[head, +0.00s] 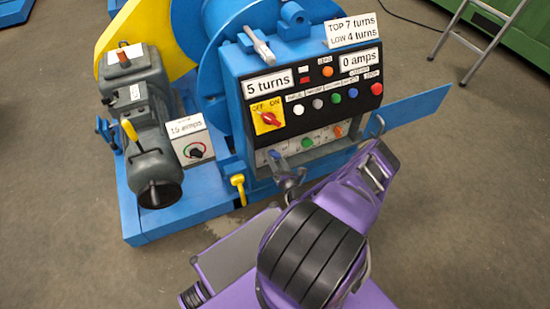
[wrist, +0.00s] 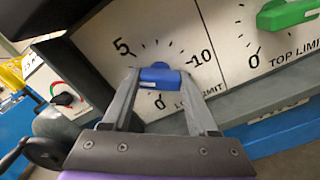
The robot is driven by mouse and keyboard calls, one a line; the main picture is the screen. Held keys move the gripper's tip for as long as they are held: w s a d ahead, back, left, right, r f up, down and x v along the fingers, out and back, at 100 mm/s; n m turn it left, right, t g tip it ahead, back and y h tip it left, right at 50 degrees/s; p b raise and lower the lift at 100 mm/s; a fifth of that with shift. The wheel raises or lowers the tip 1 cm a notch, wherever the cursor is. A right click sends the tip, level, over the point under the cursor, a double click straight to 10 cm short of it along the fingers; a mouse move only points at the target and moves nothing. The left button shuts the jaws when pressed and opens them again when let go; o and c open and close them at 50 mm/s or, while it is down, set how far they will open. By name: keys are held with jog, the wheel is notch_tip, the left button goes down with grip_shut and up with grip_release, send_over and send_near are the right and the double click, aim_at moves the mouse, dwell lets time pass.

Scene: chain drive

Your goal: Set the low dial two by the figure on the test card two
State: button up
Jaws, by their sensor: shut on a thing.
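The low dial, marked LOW LIMIT, has a blue knob (wrist: 160,76) on a white scale plate (wrist: 90,35) in the wrist view. Its scale reads 0 below, 5 at upper left and 10 at right. My gripper (wrist: 160,74) is shut on the blue knob, one finger on each side. I cannot tell exactly which figure the knob points to. In the head view my gripper (head: 288,176) is at the lower front of the blue machine. The test card (head: 352,30), on top of the control box, reads TOP 7 turns, LOW 4 turns.
The green TOP LIMIT knob (wrist: 288,14) is close to the right of my gripper. A yellow-handled lever (head: 238,182) and a 15 amps box (head: 188,138) stand left.

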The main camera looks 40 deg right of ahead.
jog(key=c, duration=0.7)
jog(key=shift+m, duration=0.5)
jog(key=o, duration=1.4)
